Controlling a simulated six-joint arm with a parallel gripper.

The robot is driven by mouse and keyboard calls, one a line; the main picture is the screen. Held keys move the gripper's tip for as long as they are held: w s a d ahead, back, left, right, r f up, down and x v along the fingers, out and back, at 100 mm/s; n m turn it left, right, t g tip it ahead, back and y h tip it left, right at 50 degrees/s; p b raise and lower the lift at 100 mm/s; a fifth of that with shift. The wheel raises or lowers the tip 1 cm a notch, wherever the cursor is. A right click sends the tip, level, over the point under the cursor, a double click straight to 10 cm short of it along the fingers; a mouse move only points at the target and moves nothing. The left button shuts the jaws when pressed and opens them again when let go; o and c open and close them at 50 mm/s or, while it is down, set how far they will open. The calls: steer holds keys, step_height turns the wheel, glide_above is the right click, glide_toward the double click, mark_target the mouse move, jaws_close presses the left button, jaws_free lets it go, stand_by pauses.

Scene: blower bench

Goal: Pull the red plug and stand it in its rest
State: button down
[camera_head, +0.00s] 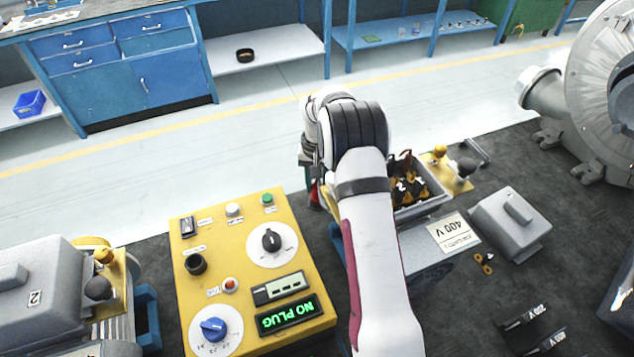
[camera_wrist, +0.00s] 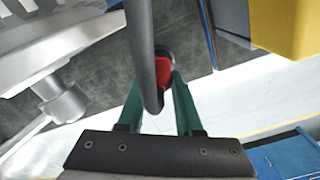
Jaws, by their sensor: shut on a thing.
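The red plug (camera_wrist: 165,70) is between the green fingers of my gripper (camera_wrist: 157,82) in the wrist view. A thick dark grey cable (camera_wrist: 141,40) crosses in front of it and hides part of the plug and the grip. In the head view, a small part of the red plug (camera_head: 315,193) shows below my gripper (camera_head: 309,178), between the yellow control panel and the grey motor terminal box. My arm hides much of this area. The panel display (camera_head: 290,315) reads NO PLUG. I cannot make out the plug's rest with certainty.
The yellow control panel (camera_head: 215,275) with knobs stands left of my arm. The open terminal box (camera_head: 420,208) lies right of it, near a grey cover (camera_head: 510,225) on the dark bench mat. A large blower (camera_head: 605,90) stands at right. A blue bracket (camera_head: 147,318) shows at left.

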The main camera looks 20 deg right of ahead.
steer(key=shift+f, duration=0.3)
steer(key=c, duration=0.5)
jaws_free()
step_height(320, 180, up, 16)
steer(key=shift+f, duration=0.15)
step_height(320, 180, down, 16)
steer(key=shift+r, duration=0.45)
